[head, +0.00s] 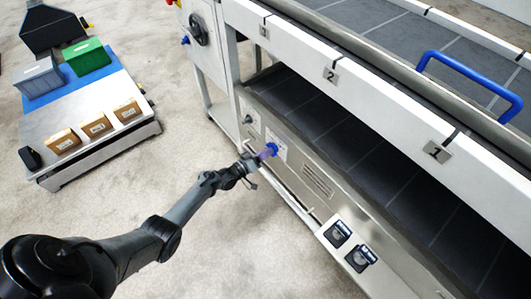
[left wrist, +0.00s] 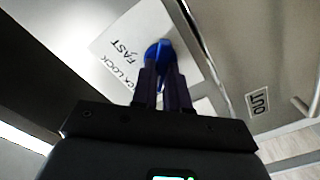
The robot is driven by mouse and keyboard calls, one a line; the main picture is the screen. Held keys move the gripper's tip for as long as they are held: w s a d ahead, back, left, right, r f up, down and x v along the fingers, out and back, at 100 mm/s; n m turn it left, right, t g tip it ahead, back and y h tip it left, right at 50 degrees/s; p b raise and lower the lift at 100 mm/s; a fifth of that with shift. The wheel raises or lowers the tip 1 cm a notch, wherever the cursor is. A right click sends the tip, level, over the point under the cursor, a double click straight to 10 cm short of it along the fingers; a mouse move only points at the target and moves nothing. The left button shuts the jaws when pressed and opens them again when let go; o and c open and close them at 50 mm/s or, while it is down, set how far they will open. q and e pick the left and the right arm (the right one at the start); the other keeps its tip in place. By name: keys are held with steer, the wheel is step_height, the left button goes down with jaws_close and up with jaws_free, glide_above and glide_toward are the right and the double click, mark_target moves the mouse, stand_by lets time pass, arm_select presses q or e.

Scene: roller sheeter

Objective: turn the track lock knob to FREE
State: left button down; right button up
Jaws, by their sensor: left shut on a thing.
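The track lock knob (head: 272,149) is blue and sits on a white label plate on the grey front panel of the sheeter. In the left wrist view the blue knob (left wrist: 156,50) shows between my fingertips, beside the printed word "FAST" and part of "LOCK". The word FREE is not visible. My left gripper (head: 265,154) reaches in from the left and is shut on the knob; it also shows in the left wrist view (left wrist: 160,75). The fingers hide part of the knob and label. My right gripper is in neither view.
A black knob (head: 248,119) is on the same panel, left of the blue one. A rail (head: 285,192) runs below the panel, with two black switches (head: 349,245) at right. A cart (head: 95,145) with boxes stands at left. Open floor lies between.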

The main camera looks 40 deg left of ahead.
arm_select(q)
steer(key=shift+r, duration=0.1)
steer(key=c, duration=1.1)
jaws_free()
steer(key=shift+c, duration=0.2)
steer(key=s+a+p, duration=0.2)
steer(key=s+p, duration=0.2)
steer(key=s, duration=0.6)
steer(key=shift+s+p, duration=0.3)
steer(key=shift+a, duration=0.1)
